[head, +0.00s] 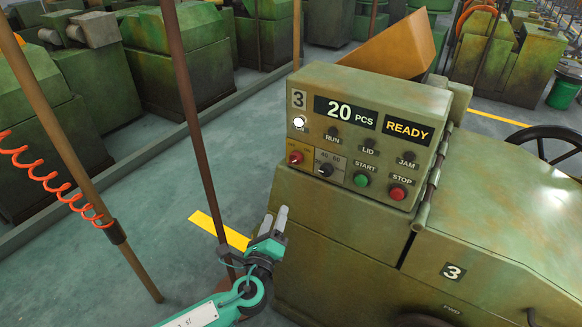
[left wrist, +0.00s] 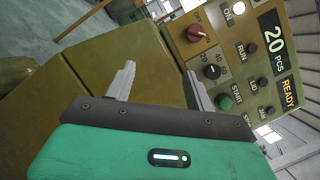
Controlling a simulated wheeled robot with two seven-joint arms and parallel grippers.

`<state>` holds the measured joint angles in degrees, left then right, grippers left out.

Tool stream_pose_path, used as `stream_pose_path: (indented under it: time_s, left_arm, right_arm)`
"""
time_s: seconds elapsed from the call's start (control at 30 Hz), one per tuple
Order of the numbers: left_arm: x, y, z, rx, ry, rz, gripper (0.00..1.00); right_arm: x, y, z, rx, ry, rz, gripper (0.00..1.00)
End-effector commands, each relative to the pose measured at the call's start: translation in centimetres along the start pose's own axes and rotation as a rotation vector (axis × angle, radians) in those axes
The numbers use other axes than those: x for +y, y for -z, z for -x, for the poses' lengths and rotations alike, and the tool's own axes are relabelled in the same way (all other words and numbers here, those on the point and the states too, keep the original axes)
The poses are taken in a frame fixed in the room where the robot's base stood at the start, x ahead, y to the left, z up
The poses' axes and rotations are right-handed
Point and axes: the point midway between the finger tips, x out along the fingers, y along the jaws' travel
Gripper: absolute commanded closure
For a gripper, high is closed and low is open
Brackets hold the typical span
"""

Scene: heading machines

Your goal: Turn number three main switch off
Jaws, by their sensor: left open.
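The control panel (head: 350,140) of machine number 3 faces me, with a "20 PCS" display and a "READY" display. The red main switch knob (head: 295,157) sits at the panel's lower left; its exact pointing is hard to tell. It also shows in the left wrist view, as a red knob (left wrist: 200,33) at upper right. The white "ON" lamp (head: 299,122) above it is lit. My left gripper (head: 275,216) is open and empty, below and left of the panel, apart from the knob. In the left wrist view its fingers (left wrist: 160,72) are spread. My right gripper is out of view.
A black selector knob (head: 325,170), a green START button (head: 361,180) and a red STOP button (head: 397,193) lie right of the switch. A brown pole (head: 195,115) stands left of the machine. Clear floor (head: 150,190) lies at left.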

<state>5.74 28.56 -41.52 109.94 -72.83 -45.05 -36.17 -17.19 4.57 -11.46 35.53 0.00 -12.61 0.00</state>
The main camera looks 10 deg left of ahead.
Motion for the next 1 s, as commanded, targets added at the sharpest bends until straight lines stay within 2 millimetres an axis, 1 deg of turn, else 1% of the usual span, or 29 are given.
stream_pose_path:
  time_s: [0.03, 0.1, 0.2, 0.27, 0.37, 0.47, 0.8, 1.0]
  left_arm:
    - [-1.9, -1.0, 0.2, -0.023, 0.045, -0.024, 0.45]
    - [-3.6, -1.8, 0.5, -0.046, 0.085, -0.048, 0.45]
    - [-4.9, -2.5, 0.5, -0.065, 0.111, -0.064, 0.45]
    - [-5.1, -2.6, 0.2, -0.068, 0.115, -0.067, 0.45]
    - [-5.3, -2.8, -0.8, -0.068, 0.114, -0.067, 0.45]
    - [-5.6, -3.0, -2.5, -0.067, 0.114, -0.066, 0.45]
    - [-6.2, -3.3, -9.1, -0.066, 0.112, -0.066, 0.45]
    - [-6.4, -3.4, -11.8, -0.065, 0.111, -0.064, 0.45]
  right_arm:
    - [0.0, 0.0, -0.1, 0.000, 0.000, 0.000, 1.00]
    - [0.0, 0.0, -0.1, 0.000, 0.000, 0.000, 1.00]
    - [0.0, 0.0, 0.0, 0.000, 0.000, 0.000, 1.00]
    - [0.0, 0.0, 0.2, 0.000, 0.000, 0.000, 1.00]
    - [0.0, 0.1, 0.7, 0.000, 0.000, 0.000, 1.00]
    - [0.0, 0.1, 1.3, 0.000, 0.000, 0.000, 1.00]
    - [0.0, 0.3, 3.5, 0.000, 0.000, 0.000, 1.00]
    - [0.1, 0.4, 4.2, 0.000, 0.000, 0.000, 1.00]
